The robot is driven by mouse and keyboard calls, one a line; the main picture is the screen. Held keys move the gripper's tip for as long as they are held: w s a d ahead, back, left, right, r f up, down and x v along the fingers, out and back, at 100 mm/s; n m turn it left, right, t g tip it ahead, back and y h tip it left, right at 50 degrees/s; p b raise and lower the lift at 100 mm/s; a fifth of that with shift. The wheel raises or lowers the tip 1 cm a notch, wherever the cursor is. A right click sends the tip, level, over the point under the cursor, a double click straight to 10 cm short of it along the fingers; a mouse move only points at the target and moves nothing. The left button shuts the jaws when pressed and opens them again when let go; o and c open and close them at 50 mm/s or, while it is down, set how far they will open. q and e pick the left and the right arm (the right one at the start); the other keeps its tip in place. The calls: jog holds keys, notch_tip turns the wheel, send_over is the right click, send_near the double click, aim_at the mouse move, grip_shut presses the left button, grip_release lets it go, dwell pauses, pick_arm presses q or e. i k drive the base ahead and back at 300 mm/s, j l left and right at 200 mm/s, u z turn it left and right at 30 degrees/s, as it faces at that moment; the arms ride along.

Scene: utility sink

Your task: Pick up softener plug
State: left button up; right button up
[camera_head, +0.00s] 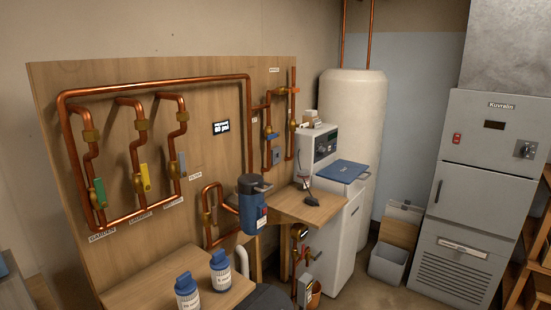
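A small black plug with a dark cord (312,201), which looks like the softener plug, lies on the small wooden shelf (285,206) in the head view. Its cord runs up along the front of the white softener unit (338,222), which has a blue lid (343,171). The plug is small and its prongs cannot be made out. Neither of my grippers shows in this view.
A blue canister (252,204) stands at the shelf's left. Two blue-capped bottles (187,292) (220,272) stand on the lower wooden top (150,284). Copper pipes with coloured valves (100,192) cover the wooden panel.

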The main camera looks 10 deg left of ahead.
aim_at(311, 201)
jog(key=u, duration=0.5)
jog(key=i+l+u, duration=0.35)
jog(key=i+l, duration=0.15)
jog(key=i+l+u, duration=0.4)
jog(key=i+l, duration=0.15)
jog(key=l, duration=0.15)
jog(key=i+l, duration=0.35)
jog(key=l, duration=0.15)
jog(key=i+l, duration=0.3)
jog(key=l, duration=0.15)
